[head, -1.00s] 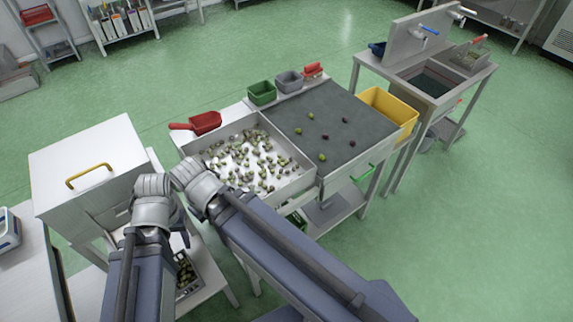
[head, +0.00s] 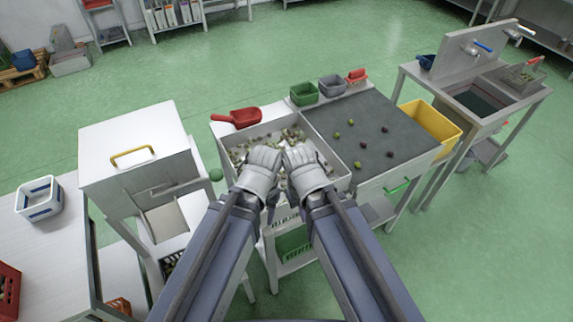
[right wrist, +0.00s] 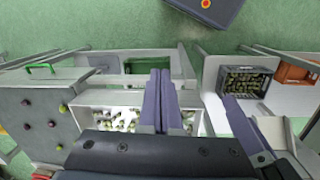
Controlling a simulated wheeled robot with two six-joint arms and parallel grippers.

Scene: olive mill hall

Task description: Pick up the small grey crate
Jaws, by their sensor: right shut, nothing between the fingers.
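A small grey crate (head: 332,86) stands on the ledge behind the sorting table, between a green crate (head: 304,93) and a red item (head: 357,76). It looks empty. Both my arms reach forward over the front of the white olive tray, well short of the grey crate. In the head view my left gripper (head: 258,172) and right gripper (head: 304,168) are side by side, their fingers mostly hidden by the wrists. In the right wrist view the right gripper (right wrist: 161,76) has its two fingers together with nothing between them. Another grey crate (right wrist: 248,69), holding olives, shows there on a lower shelf.
The white tray (head: 338,172) of olives lies under my grippers, with a red scoop (head: 238,118) at its back edge. The dark sorting surface (head: 362,115) holds a few olives. A yellow bin (head: 432,124) is at its right. Green floor is open behind.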

